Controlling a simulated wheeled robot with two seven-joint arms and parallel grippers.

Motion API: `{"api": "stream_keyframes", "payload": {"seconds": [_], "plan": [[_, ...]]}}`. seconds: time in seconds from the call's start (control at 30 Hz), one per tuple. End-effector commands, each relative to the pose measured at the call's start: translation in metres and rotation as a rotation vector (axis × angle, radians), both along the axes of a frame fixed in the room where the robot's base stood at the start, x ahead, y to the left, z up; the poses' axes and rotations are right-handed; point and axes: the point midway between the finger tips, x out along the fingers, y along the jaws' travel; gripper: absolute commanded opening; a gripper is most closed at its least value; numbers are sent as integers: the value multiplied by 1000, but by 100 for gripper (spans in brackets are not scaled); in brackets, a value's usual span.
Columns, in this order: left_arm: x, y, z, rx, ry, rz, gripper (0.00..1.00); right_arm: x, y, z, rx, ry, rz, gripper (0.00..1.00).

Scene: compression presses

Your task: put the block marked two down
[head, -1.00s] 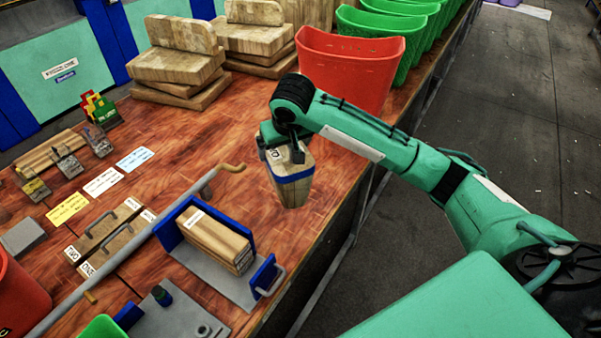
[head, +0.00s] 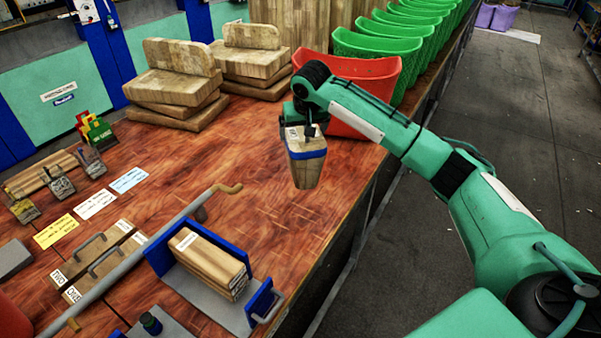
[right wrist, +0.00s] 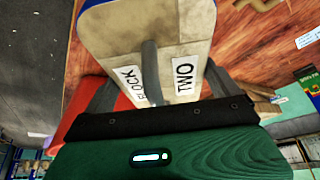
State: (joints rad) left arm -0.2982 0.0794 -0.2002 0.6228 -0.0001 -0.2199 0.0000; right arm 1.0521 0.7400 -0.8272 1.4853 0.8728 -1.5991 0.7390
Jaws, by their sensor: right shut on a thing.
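The block marked two (head: 306,170) is a tapered wooden block with a blue band near its top. My right gripper (head: 304,131) is shut on its top, with the block hanging upright below. In the right wrist view, the block (right wrist: 120,35) shows labels reading "BLOCK" and "TWO" beside a grey handle (right wrist: 151,72), which sits between the fingers of the gripper. The block is over the bare right part of the wooden table (head: 250,150), near its edge. I cannot tell whether its bottom touches the table. My left gripper is not in view.
A red bin (head: 352,115) stands just behind the block, with several green bins (head: 368,48) beyond. A blue-and-grey press (head: 160,262) holding a wooden block stands in front left, beside a long grey lever (head: 150,245). Stacked wooden pieces (head: 180,85) are at the back. Bare table lies left of the block.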

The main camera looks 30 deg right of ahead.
Motion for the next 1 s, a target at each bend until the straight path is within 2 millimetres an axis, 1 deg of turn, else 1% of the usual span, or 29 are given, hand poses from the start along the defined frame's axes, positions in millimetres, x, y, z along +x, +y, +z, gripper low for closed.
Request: {"api": "stream_keyframes", "payload": {"seconds": [0.03,0.2,0.3,0.4,0.63,0.8,0.87,1.0], "plan": [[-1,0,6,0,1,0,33,0,-1,-9,-2,1,-1,25],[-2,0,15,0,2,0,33,-1,-1,-51,-1,0,-2,25],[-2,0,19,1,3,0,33,0,0,-71,0,-1,-1,25],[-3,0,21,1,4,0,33,0,0,-86,0,-2,0,25],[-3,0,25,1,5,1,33,0,0,-104,0,-2,0,25],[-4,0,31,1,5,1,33,0,0,-128,-1,-2,-1,25],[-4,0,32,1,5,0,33,0,0,-134,-1,-2,-1,25],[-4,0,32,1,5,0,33,1,0,-140,0,-4,-1,25]]}}
